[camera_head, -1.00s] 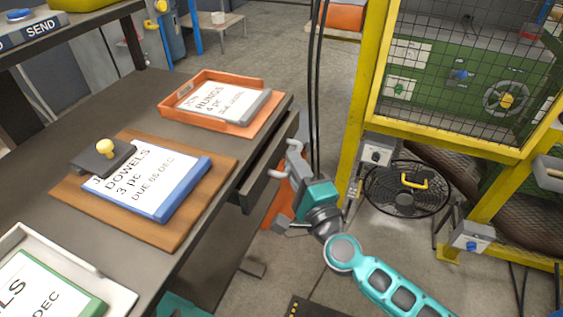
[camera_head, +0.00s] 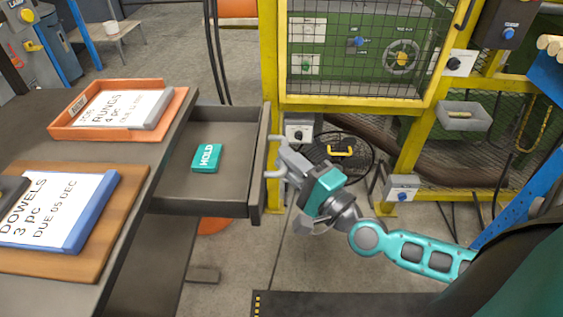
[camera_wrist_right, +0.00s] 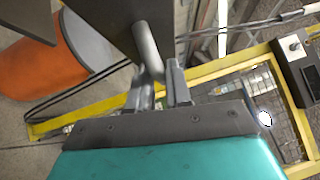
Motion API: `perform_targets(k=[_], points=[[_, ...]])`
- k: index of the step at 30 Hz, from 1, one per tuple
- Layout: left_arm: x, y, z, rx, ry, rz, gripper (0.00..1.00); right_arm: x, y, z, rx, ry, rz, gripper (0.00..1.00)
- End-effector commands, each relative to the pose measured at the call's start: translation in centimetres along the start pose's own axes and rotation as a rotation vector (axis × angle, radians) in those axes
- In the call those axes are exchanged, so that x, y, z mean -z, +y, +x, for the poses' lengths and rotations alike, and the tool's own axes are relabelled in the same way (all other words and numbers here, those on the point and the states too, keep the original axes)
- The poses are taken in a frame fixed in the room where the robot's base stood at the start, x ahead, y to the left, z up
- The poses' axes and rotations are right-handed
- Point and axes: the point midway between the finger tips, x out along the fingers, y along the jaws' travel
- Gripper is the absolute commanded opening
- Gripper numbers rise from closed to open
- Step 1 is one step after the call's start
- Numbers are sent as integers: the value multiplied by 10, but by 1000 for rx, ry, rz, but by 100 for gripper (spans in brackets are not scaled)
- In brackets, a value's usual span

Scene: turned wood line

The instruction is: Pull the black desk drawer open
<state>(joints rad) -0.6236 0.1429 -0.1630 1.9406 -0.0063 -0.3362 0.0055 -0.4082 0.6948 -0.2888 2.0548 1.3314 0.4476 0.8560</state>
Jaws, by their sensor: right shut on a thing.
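The black desk drawer (camera_head: 180,188) stands pulled out from the desk's right side in the head view. A teal block marked HOLD (camera_head: 207,158) lies inside it. The drawer's grey bar handle (camera_head: 272,175) is on its front panel. My right gripper (camera_head: 279,160) is shut on the handle, coming from the right. In the right wrist view the handle (camera_wrist_right: 147,45) runs down between the two fingers (camera_wrist_right: 160,92), with the dark drawer front behind it. My left gripper is not in view.
The dark desk (camera_head: 150,151) holds an orange tray (camera_head: 60,132) and a brown board (camera_head: 120,215) with cards on them. A yellow-framed machine cage (camera_head: 270,60) and a black fan (camera_head: 335,160) stand beyond the gripper.

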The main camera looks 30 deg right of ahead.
Motion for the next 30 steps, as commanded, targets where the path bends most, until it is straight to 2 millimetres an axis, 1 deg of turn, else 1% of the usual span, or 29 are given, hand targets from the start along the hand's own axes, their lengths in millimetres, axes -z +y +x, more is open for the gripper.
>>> perform_targets(k=[6, 7, 12, 14, 23, 26, 30], points=[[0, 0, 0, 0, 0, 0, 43, 0, 0, 0, 0, 1, 0, 0], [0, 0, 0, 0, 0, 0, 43, 0, 0, 0, 0, 1, 0, 20], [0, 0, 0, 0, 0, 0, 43, 0, 0, 0, 0, 1, 0, 36], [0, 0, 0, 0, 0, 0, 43, 0, 0, 0, 0, 1, 0, 40], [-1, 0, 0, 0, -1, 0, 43, 0, 1, -3, -1, 1, -1, 40], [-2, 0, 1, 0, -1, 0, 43, 0, 2, -11, -3, 1, -2, 40], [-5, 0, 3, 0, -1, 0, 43, 0, 3, -31, -6, -1, -2, 40]])
